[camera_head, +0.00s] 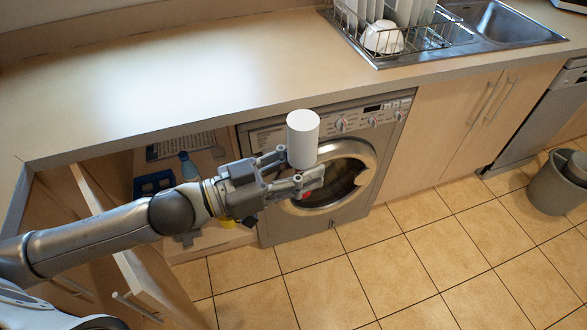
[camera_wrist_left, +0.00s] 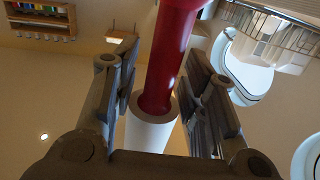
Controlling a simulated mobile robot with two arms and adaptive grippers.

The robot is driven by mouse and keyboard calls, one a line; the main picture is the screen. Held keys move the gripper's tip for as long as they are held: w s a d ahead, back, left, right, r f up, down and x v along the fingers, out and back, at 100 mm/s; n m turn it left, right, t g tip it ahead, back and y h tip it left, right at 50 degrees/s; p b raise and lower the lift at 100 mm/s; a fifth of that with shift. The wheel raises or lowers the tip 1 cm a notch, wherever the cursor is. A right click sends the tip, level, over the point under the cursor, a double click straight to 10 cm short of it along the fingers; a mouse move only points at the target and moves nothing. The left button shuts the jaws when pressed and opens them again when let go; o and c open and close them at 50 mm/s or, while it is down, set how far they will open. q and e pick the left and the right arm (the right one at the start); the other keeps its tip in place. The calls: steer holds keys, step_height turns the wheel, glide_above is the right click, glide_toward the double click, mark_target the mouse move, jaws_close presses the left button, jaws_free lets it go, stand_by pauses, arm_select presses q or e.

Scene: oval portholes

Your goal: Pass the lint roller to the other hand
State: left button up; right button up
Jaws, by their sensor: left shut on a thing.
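The lint roller has a white cylindrical roll (camera_head: 303,138) and a red handle, of which only a small bit shows low between my fingers in the head view. My left gripper (camera_head: 300,168) is shut on the lint roller and holds it up in the air, roll upward, in front of the washing machine. In the left wrist view the red handle (camera_wrist_left: 173,55) runs between the two fingers, and part of the white roll (camera_wrist_left: 150,132) shows below it. My right gripper is in neither view.
The washing machine (camera_head: 268,225) stands under the counter (camera_head: 190,75). A dish rack (camera_head: 400,40) and sink (camera_head: 500,22) are at the upper right. An open cabinet door (camera_head: 140,275) is at lower left. A grey bin (camera_head: 555,185) stands at right. The tiled floor between is clear.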

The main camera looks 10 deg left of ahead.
mark_target(310, 166)
arm_select(q)
steer(key=shift+w+d+r+m+g+h, duration=0.45)
steer(key=shift+d+m+g, duration=0.3)
steer(key=shift+g, duration=0.2)
steer(key=shift+w+d+r+m+g+h, duration=0.3)
steer(key=shift+d+r+m+g+h, duration=0.35)
steer(key=shift+g, duration=0.35)
steer(key=shift+w+d+r+m+g+h, duration=0.4)
steer(key=shift+d+m+g, duration=0.3)
steer(key=shift+d+g, duration=0.2)
steer(key=d+f, duration=0.5)
steer(key=d, duration=0.3)
steer(key=shift+s+a+r+n+t+y, duration=0.75)
steer(key=shift+a+n+t+y, duration=0.3)
steer(key=shift+a+t, duration=0.55)
steer(key=shift+s+a+r+n+t+y, duration=0.55)
steer(key=shift+a+r+n+t+y, duration=0.5)
steer(key=shift+a, duration=1)
steer(key=shift+s+a+r+n+t+y, duration=0.65)
steer(key=shift+a+n+t, duration=0.55)
steer(key=shift+a+t, duration=0.5)
steer(key=w+d+f+m+g+h, duration=0.3)
steer(key=w+f+m+g+h, duration=0.1)
steer(key=f+g, duration=0.1)
steer(key=shift+d+g, duration=0.3)
steer(key=shift+a+m+g+h, duration=0.15)
steer(key=shift+m+g+h, duration=0.1)
steer(key=shift+m+g, duration=0.25)
